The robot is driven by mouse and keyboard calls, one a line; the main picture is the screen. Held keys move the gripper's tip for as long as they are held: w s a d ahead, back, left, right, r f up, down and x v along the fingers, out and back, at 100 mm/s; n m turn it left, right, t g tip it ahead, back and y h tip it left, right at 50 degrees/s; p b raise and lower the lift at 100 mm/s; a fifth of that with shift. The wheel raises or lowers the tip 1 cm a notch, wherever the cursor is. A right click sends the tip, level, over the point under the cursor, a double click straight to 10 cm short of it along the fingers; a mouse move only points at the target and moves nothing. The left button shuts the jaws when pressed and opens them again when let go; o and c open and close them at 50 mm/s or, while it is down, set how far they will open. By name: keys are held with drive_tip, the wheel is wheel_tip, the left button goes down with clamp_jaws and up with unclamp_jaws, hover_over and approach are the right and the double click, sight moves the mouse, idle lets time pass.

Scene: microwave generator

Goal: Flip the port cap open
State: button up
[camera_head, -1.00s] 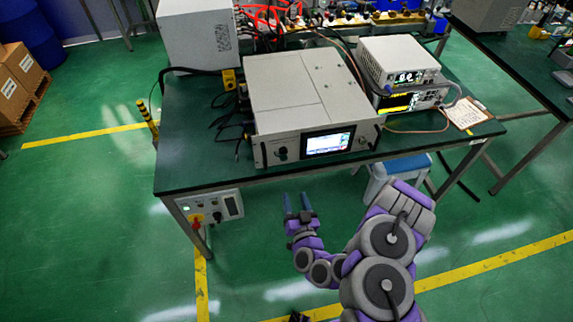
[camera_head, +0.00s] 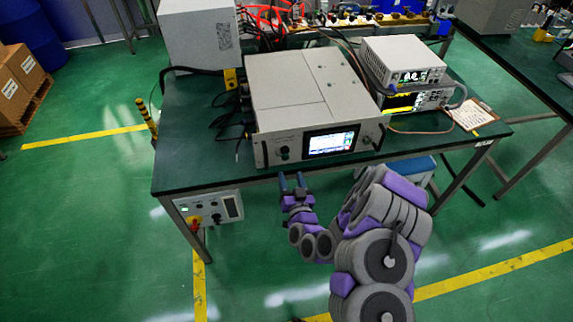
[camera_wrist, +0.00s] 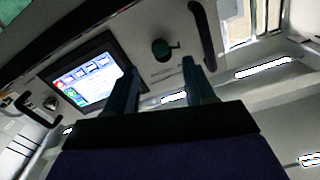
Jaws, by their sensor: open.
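The generator (camera_head: 300,95) is a grey box on the green table, with a lit screen (camera_head: 330,143) on its front panel. A small dark green round part (camera_head: 284,152), which looks like the port cap, is on the panel left of the screen. In the wrist view this round part (camera_wrist: 161,48) has a small lever-like piece at its side; I cannot tell its exact position. My gripper (camera_head: 292,180) is open and empty in front of the panel, apart from it. In the wrist view my gripper (camera_wrist: 160,72) has its two fingers either side of the round part's line of sight.
Dark handles stand out at both panel ends, one (camera_wrist: 203,35) close to a finger in the wrist view. The table's front edge (camera_head: 230,183) is near my gripper. A control box (camera_head: 212,209) hangs below it. Stacked instruments (camera_head: 402,62) stand right of the generator.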

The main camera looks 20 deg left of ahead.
sight(286, 159)
drive_tip(key=shift+b+x, duration=1.1)
drive_tip(key=shift+x, duration=2.55)
drive_tip(key=shift+c, duration=0.5)
clamp_jaws()
